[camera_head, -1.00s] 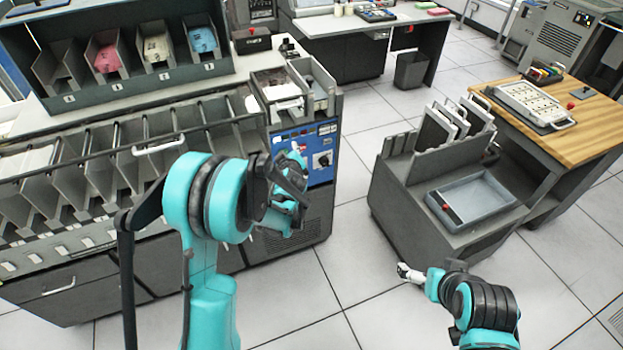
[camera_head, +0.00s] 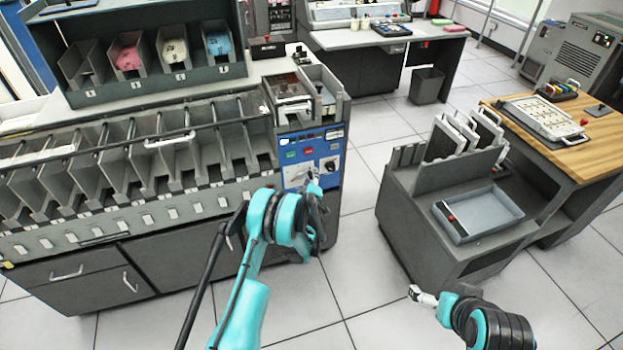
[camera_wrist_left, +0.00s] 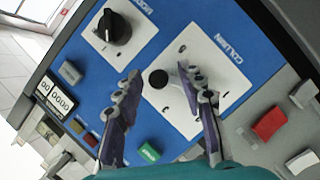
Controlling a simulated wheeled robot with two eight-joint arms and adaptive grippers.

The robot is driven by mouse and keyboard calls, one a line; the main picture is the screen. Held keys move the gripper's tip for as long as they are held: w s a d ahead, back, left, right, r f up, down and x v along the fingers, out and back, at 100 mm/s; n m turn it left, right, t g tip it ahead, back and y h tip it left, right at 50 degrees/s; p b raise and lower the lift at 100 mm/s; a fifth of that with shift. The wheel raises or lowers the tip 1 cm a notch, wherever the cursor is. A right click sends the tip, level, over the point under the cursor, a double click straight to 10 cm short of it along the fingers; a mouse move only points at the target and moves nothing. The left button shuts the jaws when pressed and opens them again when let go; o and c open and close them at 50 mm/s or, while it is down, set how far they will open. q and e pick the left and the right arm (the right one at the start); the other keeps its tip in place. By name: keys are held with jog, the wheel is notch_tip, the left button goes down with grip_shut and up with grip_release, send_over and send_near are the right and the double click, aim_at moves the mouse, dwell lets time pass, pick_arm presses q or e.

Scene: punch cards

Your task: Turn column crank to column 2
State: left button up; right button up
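The column crank (camera_wrist_left: 158,78) is a small black knob on a white plate marked COLUMN (camera_wrist_left: 213,56), on the blue panel of the sorting machine. Part of the crank is hidden by a finger, so its setting is unclear. My left gripper (camera_wrist_left: 163,80) is open, with its two fingers apart on either side of the black knob; I cannot tell whether they touch it. In the head view my left gripper (camera_head: 315,186) is at the lower part of the blue panel (camera_head: 296,174). My right gripper (camera_head: 420,295) hangs over the floor, away from the machine.
A larger black rotary knob (camera_wrist_left: 116,27) sits on another white plate beside the crank. Green (camera_wrist_left: 149,152) and red (camera_wrist_left: 269,123) buttons are near. A dark cart with a grey tray (camera_head: 478,212) stands at right; open floor lies between it and the machine.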

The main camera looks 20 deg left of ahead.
pick_arm(q)
jog(key=shift+x, duration=0.95)
jog(key=shift+r, duration=0.1)
grip_shut()
jog(key=shift+m+g, duration=0.3)
jog(key=shift+a+f+m+g+y, duration=0.1)
jog(key=shift+f+m+g+y, duration=0.55)
jog(key=shift+m, duration=0.6)
jog(key=shift+f+m+g+y, duration=0.6)
jog(key=shift+f+m, duration=0.2)
jog(key=shift+m, duration=0.5)
jog(key=shift+a+f+m+g+y, duration=0.1)
jog(key=shift+f+m+g+y, duration=0.55)
jog(key=shift+m, duration=0.6)
